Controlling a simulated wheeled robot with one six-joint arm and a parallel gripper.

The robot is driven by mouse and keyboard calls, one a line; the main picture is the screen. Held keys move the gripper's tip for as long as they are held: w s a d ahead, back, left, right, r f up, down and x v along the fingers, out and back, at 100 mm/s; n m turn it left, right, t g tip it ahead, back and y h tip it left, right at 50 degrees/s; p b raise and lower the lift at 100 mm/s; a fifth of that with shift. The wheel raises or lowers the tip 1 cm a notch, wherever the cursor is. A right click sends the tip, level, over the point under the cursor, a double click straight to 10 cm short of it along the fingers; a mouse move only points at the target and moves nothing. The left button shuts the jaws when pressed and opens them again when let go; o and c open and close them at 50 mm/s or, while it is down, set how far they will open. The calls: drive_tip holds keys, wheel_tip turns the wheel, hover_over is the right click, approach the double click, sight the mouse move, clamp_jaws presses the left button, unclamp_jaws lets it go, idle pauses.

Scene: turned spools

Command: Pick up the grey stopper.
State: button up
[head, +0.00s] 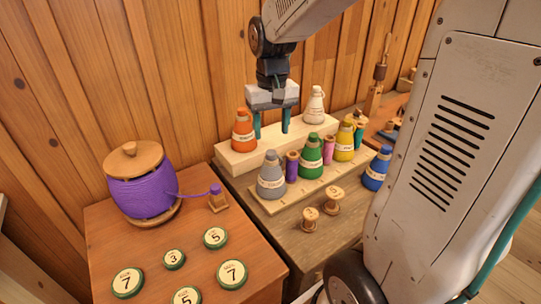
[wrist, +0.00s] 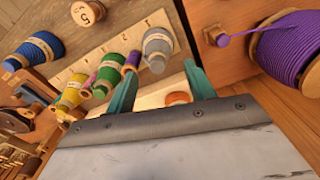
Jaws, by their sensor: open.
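A grey cone-shaped piece (head: 271,180) with a pale label band and a narrow rounded top stands upright at the left front of a numbered wooden strip. I take it for the grey stopper. It also shows in the wrist view (wrist: 157,44), top center, its narrow end toward my gripper. My gripper (head: 271,134) is open and empty, fingers pointing down, above and behind the grey piece and apart from it. In the wrist view, the teal fingertips (wrist: 160,74) are spread to either side of its narrow end.
An orange cone (head: 243,131) and a white cone (head: 314,105) stand on a raised pale block behind. Purple (head: 292,166) and green (head: 310,157) pieces stand close right of the grey one. Two wooden spools (head: 332,200) stand in front. A purple wound spool (head: 141,187) is left.

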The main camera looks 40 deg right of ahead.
sight(271, 152)
drive_tip(key=w+d+f, duration=0.2)
drive_tip(key=shift+w+f, duration=0.3)
drive_tip(key=shift+w, duration=0.1)
drive_tip(key=f, duration=0.7)
drive_tip(key=shift+w+d+f, duration=0.15)
drive_tip(key=shift+w, duration=0.1)
clamp_jaws()
